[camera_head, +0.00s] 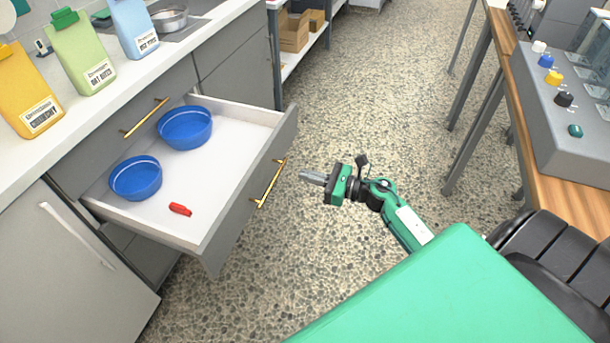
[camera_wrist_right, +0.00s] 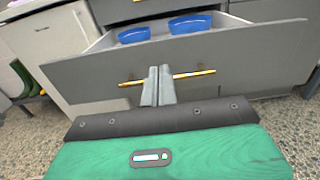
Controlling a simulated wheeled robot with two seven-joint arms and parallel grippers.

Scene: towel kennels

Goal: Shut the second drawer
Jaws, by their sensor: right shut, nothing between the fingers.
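An open drawer (camera_head: 232,165) with a grey front and white inside sticks out from the counter, below a closed top drawer (camera_head: 112,136). It holds two blue bowls (camera_head: 186,128) (camera_head: 136,178) and a small red object (camera_head: 180,209). Its brass handle (camera_head: 270,183) is on the front face. My right gripper (camera_head: 304,176) is shut and empty, a short way in front of the handle. In the right wrist view the shut fingers (camera_wrist_right: 158,75) overlap the middle of the drawer handle (camera_wrist_right: 192,75); contact is not clear. My left gripper is not in view.
Yellow, green and blue bags (camera_head: 92,70) and a sink (camera_head: 170,18) are on the counter (camera_head: 205,50). A wooden bench (camera_head: 540,130) with a grey device stands at the right. Speckled floor (camera_head: 375,95) between is clear. A shelf with boxes (camera_head: 293,32) stands at the back.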

